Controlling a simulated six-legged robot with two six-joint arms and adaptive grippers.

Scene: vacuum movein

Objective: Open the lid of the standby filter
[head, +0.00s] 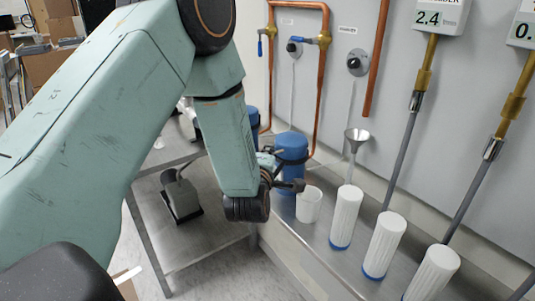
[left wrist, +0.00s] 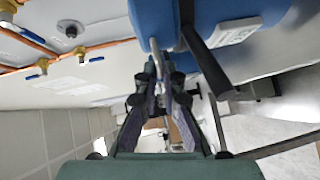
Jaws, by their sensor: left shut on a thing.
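A blue filter housing (head: 291,150) stands on the steel bench beside my left gripper (head: 285,184). A second blue housing (head: 253,118) is mostly hidden behind my arm. I cannot tell from any label which is the standby filter. In the left wrist view a large blue housing (left wrist: 240,15) with a white label and a dark bar-like handle (left wrist: 205,62) fills the top. My left gripper (left wrist: 158,68) is shut there on a thin grey metal part (left wrist: 155,50) close against the blue housing. The lid's edge is not clear. My right gripper is not in view.
A white cup (head: 309,205) and several white filter cartridges (head: 346,216) stand on the bench to the right. Copper pipes (head: 321,80) and valves run down the wall. A lower steel table (head: 205,243) is on the left.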

